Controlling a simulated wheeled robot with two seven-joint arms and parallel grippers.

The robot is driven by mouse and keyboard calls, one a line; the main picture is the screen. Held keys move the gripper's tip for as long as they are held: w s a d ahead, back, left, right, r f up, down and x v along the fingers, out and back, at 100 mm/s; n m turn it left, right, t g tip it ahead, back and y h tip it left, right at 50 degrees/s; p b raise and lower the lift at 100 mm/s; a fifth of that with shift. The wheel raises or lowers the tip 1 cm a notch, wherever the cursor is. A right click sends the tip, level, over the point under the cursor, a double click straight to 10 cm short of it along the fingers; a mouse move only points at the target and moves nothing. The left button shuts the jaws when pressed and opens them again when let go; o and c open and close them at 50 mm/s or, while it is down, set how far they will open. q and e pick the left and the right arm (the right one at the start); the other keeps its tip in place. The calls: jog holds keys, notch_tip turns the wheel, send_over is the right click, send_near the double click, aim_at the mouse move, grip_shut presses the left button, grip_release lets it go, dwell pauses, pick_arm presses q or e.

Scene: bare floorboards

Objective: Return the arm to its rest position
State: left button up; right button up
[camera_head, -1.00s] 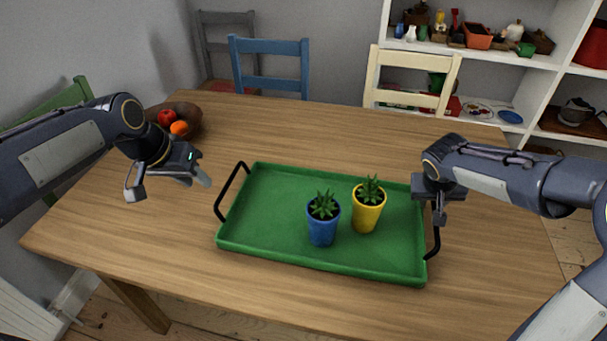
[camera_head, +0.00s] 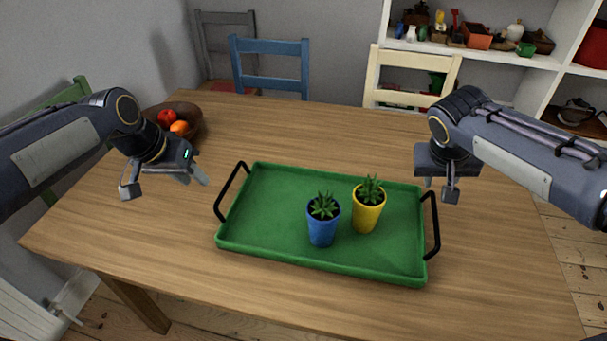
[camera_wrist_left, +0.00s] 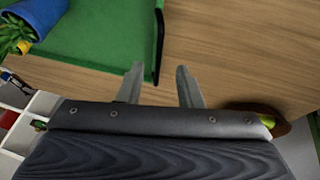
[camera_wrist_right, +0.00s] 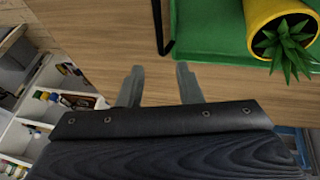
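My left gripper (camera_head: 163,184) is open and empty above the table, left of the green tray (camera_head: 270,200). My right gripper (camera_head: 436,188) is open and empty above the tray's right end. In the right wrist view its fingers (camera_wrist_right: 160,88) are apart over bare wood, with a black handle (camera_wrist_right: 158,25) beyond. A blue pot (camera_head: 322,228) and a yellow pot (camera_head: 367,212), each with a succulent, stand upright in the tray.
The wooden table (camera_head: 300,125) is mostly clear around the tray. A bowl of fruit (camera_head: 186,115) stands at its far left, close to my left arm. A blue chair (camera_head: 270,48) and a cream chair (camera_head: 412,62) stand behind. A white shelf (camera_head: 480,52) is at the back right.

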dwell(0.3)
